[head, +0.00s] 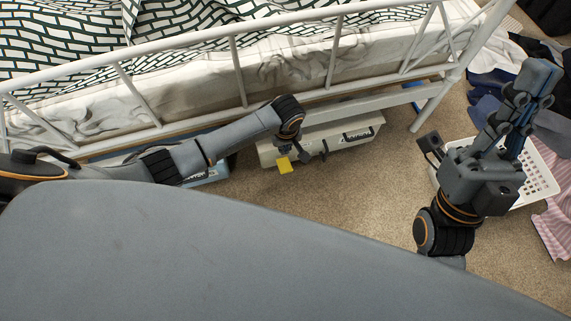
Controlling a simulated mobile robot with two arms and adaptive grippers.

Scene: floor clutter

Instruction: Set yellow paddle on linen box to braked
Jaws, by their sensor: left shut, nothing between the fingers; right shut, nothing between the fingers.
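The linen box (345,143) is a pale cream box on the carpet, partly under the bed's edge. A small yellow paddle (285,165) shows at its front left. My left gripper (303,156) points down right beside the paddle and in front of the box's left part. It is shut and empty, and its wrist hides part of the box. I cannot tell whether it touches the paddle. My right gripper (532,84) is shut and empty, raised at the right, far from the box.
A white metal bed frame (240,72) runs along the back, its rail above the box. A blue box (210,173) is left of the linen box, under my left arm. A white basket (541,172) and clothes (556,226) lie at the right. Carpet (375,182) in front is clear.

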